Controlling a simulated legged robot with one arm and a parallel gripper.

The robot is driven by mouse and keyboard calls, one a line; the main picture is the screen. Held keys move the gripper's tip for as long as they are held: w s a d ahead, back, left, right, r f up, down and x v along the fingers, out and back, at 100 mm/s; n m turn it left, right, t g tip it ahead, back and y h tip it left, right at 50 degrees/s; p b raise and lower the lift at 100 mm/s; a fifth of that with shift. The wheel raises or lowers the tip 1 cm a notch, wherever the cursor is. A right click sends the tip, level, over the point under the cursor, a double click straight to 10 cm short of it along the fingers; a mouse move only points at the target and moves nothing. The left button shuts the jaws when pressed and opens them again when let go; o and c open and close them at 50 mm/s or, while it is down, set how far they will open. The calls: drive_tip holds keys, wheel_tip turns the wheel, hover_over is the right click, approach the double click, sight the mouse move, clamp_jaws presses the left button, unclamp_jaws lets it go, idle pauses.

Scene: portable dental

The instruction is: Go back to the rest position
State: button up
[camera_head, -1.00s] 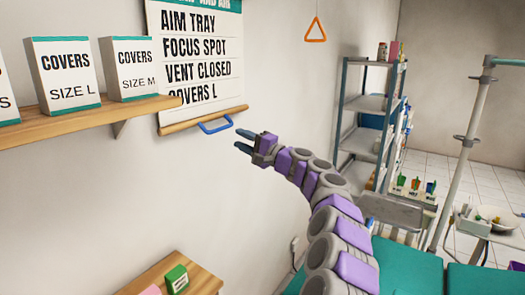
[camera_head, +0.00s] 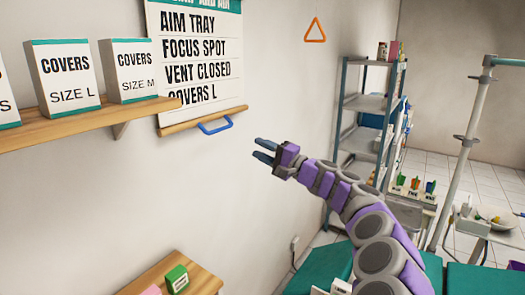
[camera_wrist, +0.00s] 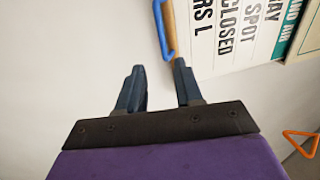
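My gripper (camera_head: 264,151) is in mid-air in front of the white wall, at the end of my purple and grey arm. In the wrist view its two dark blue fingers (camera_wrist: 160,84) stand apart with nothing between them. The wall chart (camera_head: 200,62) hangs to the upper left of the gripper, with a blue handle (camera_head: 215,126) under its wooden bottom bar. In the wrist view the blue handle (camera_wrist: 160,30) shows beyond the fingertips, apart from them.
A wooden shelf (camera_head: 80,118) with boxes of covers is on the left. A small wooden table (camera_head: 200,275) carries a green box (camera_head: 176,278). A metal rack (camera_head: 365,105), a teal chair (camera_head: 325,270) and a pole stand (camera_head: 470,135) are on the right. An orange triangle (camera_head: 315,31) hangs on the wall.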

drive_tip(key=s+a+r+n+g, duration=0.1)
drive_tip(key=s+a+n+g, duration=0.25)
drive_tip(key=s+a, duration=0.35)
drive_tip(key=s+a+r+n+g, duration=0.25)
drive_tip(key=s+a+g, duration=0.2)
drive_tip(key=s, duration=0.45)
drive_tip(key=s+a+f+n+g+h, duration=0.1)
drive_tip(key=s+f+n+g+h, duration=0.15)
drive_tip(key=s, duration=0.45)
drive_tip(key=s+a+f+n+g+h, duration=0.1)
drive_tip(key=s+a+f, duration=0.1)
drive_tip(key=s+f, duration=0.35)
drive_tip(key=s+d+f+g+h, duration=0.1)
drive_tip(key=s+d+f+h, duration=0.3)
drive_tip(key=s+d+f, duration=0.2)
drive_tip(key=s+d+f+m+h, duration=0.1)
drive_tip(key=s+d+f+h, duration=0.3)
drive_tip(key=s+d+f, duration=0.3)
drive_tip(key=s+d+f+m+g+h, duration=0.1)
drive_tip(key=s+d+f+h, duration=0.3)
drive_tip(key=s, duration=1.2)
drive_tip(key=d+f, duration=0.3)
drive_tip(key=d, duration=0.3)
drive_tip(key=shift+d+g, duration=0.35)
drive_tip(key=shift+d, duration=0.05)
drive_tip(key=shift+a+h, duration=0.1)
drive_tip(key=shift+h, duration=0.15)
